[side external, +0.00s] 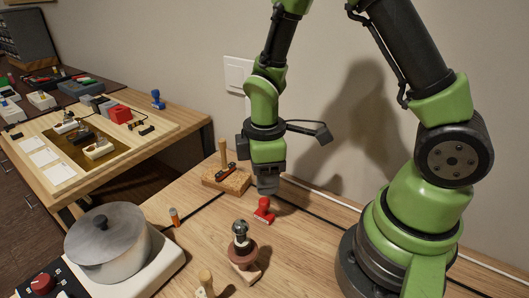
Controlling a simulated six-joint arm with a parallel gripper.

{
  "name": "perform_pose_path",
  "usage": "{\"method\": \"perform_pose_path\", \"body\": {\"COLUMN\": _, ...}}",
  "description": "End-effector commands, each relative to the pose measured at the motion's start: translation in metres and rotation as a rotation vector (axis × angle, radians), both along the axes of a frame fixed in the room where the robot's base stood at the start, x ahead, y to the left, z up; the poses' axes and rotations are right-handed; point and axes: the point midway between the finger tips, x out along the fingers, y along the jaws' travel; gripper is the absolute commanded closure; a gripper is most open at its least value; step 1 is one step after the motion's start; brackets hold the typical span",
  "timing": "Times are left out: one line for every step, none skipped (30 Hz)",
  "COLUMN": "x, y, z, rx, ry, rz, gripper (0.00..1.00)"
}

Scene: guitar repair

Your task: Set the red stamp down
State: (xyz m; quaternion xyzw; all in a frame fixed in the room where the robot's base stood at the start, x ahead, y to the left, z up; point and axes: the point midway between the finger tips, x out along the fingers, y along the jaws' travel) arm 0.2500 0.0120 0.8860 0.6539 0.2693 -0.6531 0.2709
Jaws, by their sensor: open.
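The red stamp (264,211) is on the wooden table, with its broad base at the bottom and a rounded knob at the top. My gripper (267,190) points down just above the stamp's knob. The jaws are open, though the fingers look small and dark here and the gap between them is hard to see. The stamp looks free of the fingers and rests on the table.
A cork block (228,181) with a wooden-handled tool stands behind left. A dark-knobbed tool (241,246) on a wooden base stands in front. A small orange-and-dark cylinder (174,217) and a lidded pot (108,243) on a hotplate are at left. Bare table lies around the stamp.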

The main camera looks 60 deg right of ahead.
Motion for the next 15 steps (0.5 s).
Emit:
{"method": "perform_pose_path", "body": {"x": 0.002, "y": 0.0, "z": 0.011, "rx": 0.001, "ry": -0.008, "rz": 0.0, "gripper": 0.5}}
{"method": "perform_pose_path", "body": {"x": 0.001, "y": 0.0, "z": 0.016, "rx": 0.001, "ry": -0.008, "rz": -0.001, "gripper": 0.5}}
{"method": "perform_pose_path", "body": {"x": 0.001, "y": 0.0, "z": 0.023, "rx": 0.0, "ry": -0.007, "rz": 0.0, "gripper": 0.5}}
{"method": "perform_pose_path", "body": {"x": 0.001, "y": 0.0, "z": 0.027, "rx": 0.001, "ry": -0.006, "rz": 0.001, "gripper": 0.5}}
{"method": "perform_pose_path", "body": {"x": 0.001, "y": 0.0, "z": 0.032, "rx": 0.001, "ry": -0.006, "rz": 0.001, "gripper": 0.5}}
{"method": "perform_pose_path", "body": {"x": 0.001, "y": 0.0, "z": 0.037, "rx": 0.001, "ry": -0.006, "rz": 0.0, "gripper": 0.5}}
{"method": "perform_pose_path", "body": {"x": 0.001, "y": 0.0, "z": 0.04, "rx": 0.001, "ry": -0.006, "rz": 0.0, "gripper": 0.5}}
{"method": "perform_pose_path", "body": {"x": 0.001, "y": 0.0, "z": 0.043, "rx": 0.001, "ry": -0.004, "rz": 0.0, "gripper": 0.5}}
{"method": "perform_pose_path", "body": {"x": 0.001, "y": 0.0, "z": 0.046, "rx": 0.0, "ry": -0.004, "rz": 0.001, "gripper": 0.5}}
{"method": "perform_pose_path", "body": {"x": 0.0, "y": 0.0, "z": 0.049, "rx": 0.001, "ry": -0.004, "rz": 0.0, "gripper": 0.5}}
{"method": "perform_pose_path", "body": {"x": 0.0, "y": 0.0, "z": 0.051, "rx": 0.001, "ry": -0.005, "rz": -0.003, "gripper": 0.5}}
{"method": "perform_pose_path", "body": {"x": 0.0, "y": 0.0, "z": 0.055, "rx": 0.003, "ry": -0.011, "rz": -0.014, "gripper": 0.5}}
{"method": "perform_pose_path", "body": {"x": -0.001, "y": 0.0, "z": 0.059, "rx": 0.005, "ry": -0.019, "rz": -0.029, "gripper": 0.5}}
{"method": "perform_pose_path", "body": {"x": -0.001, "y": 0.0, "z": 0.064, "rx": 0.009, "ry": -0.031, "rz": -0.051, "gripper": 0.5}}
{"method": "perform_pose_path", "body": {"x": -0.002, "y": 0.001, "z": 0.073, "rx": 0.015, "ry": -0.055, "rz": -0.09, "gripper": 0.5}}
